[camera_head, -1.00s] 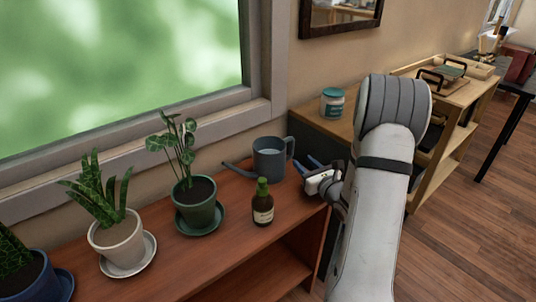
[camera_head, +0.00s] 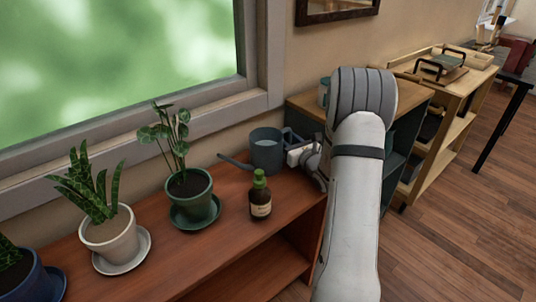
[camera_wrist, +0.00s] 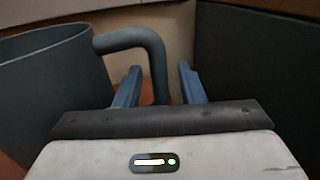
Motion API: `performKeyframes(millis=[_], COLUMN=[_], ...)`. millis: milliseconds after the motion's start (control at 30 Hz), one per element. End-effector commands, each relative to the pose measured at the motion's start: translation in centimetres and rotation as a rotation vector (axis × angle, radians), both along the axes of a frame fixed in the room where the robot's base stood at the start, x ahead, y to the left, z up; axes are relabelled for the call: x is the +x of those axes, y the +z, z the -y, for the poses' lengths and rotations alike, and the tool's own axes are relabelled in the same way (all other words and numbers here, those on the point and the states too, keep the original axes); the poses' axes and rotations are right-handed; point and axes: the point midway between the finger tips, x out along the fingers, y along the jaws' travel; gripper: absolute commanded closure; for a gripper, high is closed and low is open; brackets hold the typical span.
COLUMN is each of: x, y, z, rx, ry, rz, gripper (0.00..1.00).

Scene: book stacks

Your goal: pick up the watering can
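The watering can (camera_head: 266,152) is a blue-grey cup-like can standing on the reddish-brown shelf top (camera_head: 215,250). Its spout points left and its handle side faces my gripper. My gripper (camera_head: 289,139) is just right of the can at the handle. In the wrist view the can body (camera_wrist: 50,95) fills the left side, and its curved handle (camera_wrist: 135,37) comes down between the fingers of my gripper (camera_wrist: 159,78). The fingers are apart, with a visible gap on each side of the handle. The handle's lower end is hidden.
A brown bottle with a green cap (camera_head: 260,197) stands close in front of the can. A plant in a green pot (camera_head: 189,200) and one in a white pot (camera_head: 108,237) stand to the left. The window wall is behind; a jar (camera_head: 324,92) stands beyond my arm.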

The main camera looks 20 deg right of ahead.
Motion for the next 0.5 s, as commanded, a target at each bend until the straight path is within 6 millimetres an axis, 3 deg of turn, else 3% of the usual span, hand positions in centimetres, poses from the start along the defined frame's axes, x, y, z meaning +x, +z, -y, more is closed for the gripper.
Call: performKeyframes(millis=[500], x=[-0.07], y=[-0.02], z=[0.09], rx=[0.000], ry=[-0.001], rz=[0.000], gripper=[1.00])
